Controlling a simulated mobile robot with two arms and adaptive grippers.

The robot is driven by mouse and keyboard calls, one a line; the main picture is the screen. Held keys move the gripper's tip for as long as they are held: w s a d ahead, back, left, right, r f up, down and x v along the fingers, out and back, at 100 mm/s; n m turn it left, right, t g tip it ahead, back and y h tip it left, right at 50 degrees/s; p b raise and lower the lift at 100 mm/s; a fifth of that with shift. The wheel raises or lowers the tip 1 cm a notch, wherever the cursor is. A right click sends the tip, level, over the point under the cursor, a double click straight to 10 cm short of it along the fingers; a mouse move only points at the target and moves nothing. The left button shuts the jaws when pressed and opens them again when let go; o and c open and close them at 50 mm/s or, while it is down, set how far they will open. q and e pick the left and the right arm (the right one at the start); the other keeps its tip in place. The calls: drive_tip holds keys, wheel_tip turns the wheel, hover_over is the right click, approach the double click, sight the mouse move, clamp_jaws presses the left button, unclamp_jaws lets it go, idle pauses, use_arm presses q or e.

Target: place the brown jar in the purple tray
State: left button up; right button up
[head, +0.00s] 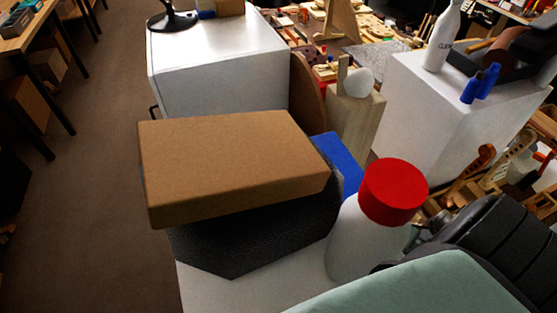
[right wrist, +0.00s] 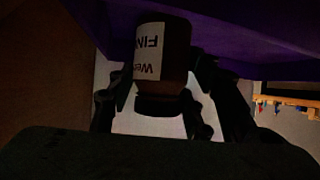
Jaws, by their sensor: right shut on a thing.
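The brown jar (right wrist: 165,50) shows in the right wrist view, dark, with a white label whose print is upside down in the picture. My right gripper (right wrist: 160,95) is shut on the jar, with a finger on each side of it. A purple surface, seemingly the purple tray (right wrist: 235,50), spans the top of that view, close to the jar's upper end in the picture. I cannot tell whether the jar touches it. I do not make out the jar or a purple tray in the head view. My left gripper is in neither view.
In the head view a brown cardboard box (head: 235,160) lies on a dark mesh object (head: 265,240). A white container with a red lid (head: 393,190) stands beside it, and a blue object (head: 340,165) behind. White blocks (head: 215,60) stand farther back. Floor is clear at left.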

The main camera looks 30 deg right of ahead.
drive_tip(key=o, duration=1.3)
drive_tip(key=v, duration=1.2)
